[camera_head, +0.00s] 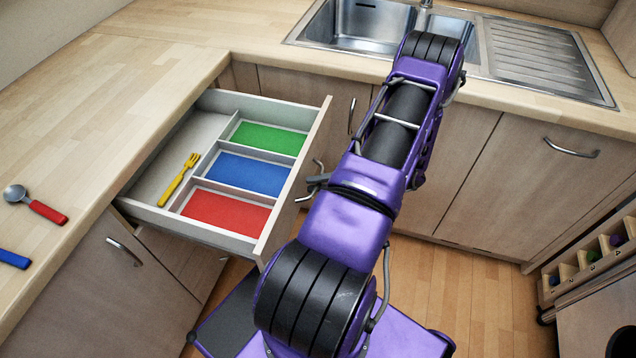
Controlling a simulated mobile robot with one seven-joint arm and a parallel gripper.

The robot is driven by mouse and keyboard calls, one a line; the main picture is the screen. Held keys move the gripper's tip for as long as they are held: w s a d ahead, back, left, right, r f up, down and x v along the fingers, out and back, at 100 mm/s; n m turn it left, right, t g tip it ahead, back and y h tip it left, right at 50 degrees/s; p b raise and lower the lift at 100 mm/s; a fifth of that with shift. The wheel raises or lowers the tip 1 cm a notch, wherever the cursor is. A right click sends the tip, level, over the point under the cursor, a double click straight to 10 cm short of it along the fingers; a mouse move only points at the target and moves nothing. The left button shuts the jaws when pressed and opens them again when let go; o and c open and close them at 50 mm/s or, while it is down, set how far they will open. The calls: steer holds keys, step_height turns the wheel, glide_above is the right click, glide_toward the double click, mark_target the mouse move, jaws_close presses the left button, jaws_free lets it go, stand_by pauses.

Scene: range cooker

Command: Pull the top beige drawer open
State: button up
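The top beige drawer (297,172) stands open at the left, pulled out well from under the wooden counter. Its inside is in plain view: a long compartment on the left and green, blue and red floored compartments on the right. A yellow fork (178,180) lies in the long compartment. The drawer's grey metal handle (317,180) is on the front, close beside my purple arm in the picture. My gripper cannot be made out; only arm links show, so I cannot see whether it touches the handle.
A spoon with a red handle (37,205) and a blue-handled item (12,259) lie on the left counter. A steel sink (362,22) is at the back. Closed cabinets (545,175) stand behind and right. A rack with coloured items (590,257) is at the right. Some wooden floor (490,300) is clear.

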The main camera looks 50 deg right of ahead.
steer(key=shift+o, duration=0.8)
steer(key=b+v, duration=0.2)
steer(key=v, duration=1.5)
steer(key=shift+s+d, duration=0.1)
